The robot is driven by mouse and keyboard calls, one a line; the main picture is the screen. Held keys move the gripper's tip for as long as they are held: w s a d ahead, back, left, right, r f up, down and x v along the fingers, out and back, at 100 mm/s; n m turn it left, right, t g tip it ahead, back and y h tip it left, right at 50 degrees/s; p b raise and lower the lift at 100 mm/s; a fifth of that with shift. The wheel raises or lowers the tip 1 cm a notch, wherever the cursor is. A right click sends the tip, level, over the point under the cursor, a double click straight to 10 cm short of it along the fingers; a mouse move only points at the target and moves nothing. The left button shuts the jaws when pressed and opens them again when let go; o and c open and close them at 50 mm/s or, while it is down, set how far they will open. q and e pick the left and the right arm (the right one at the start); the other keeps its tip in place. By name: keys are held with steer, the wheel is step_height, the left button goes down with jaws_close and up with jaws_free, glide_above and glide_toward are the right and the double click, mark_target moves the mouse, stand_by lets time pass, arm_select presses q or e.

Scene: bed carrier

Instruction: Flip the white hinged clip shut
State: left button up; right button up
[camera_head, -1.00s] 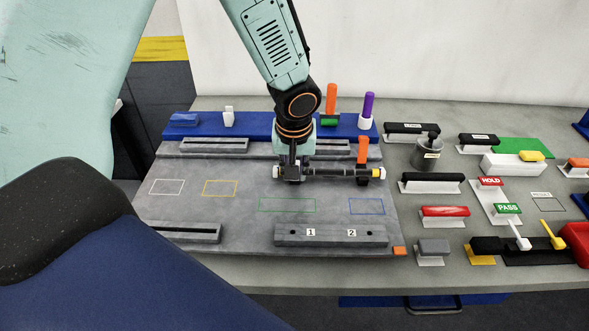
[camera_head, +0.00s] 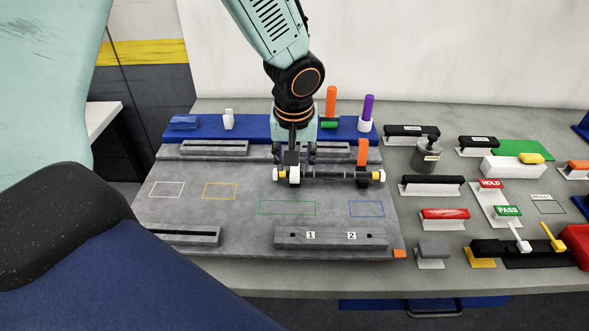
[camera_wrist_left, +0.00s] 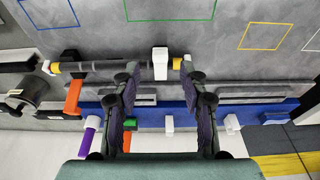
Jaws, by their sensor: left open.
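A white upright piece (camera_head: 295,175), which looks like the hinged clip, sits at the left part of a dark rod (camera_head: 335,175) with yellow and white ends. In the left wrist view the clip (camera_wrist_left: 160,62) stands across the rod (camera_wrist_left: 105,66), between my fingers as seen from the wrist. Whether its flap is open or closed I cannot tell. My left gripper (camera_head: 290,158) is open, just behind and above the clip; its fingertips (camera_wrist_left: 159,72) lie on either side of it. Contact with the clip cannot be made out. My right gripper is not in view.
An orange upright piece (camera_head: 362,152) rises near the rod's right end. Behind is a blue strip (camera_head: 250,126) with a small white block (camera_head: 228,118), an orange and a purple post (camera_head: 369,107). Handled tools (camera_head: 432,185) crowd the right.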

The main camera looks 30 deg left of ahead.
arm_select(q)
steer(key=v, duration=0.7)
steer(key=shift+r, duration=0.15)
steer(key=shift+s+d, duration=0.1)
steer(key=shift+s, duration=0.05)
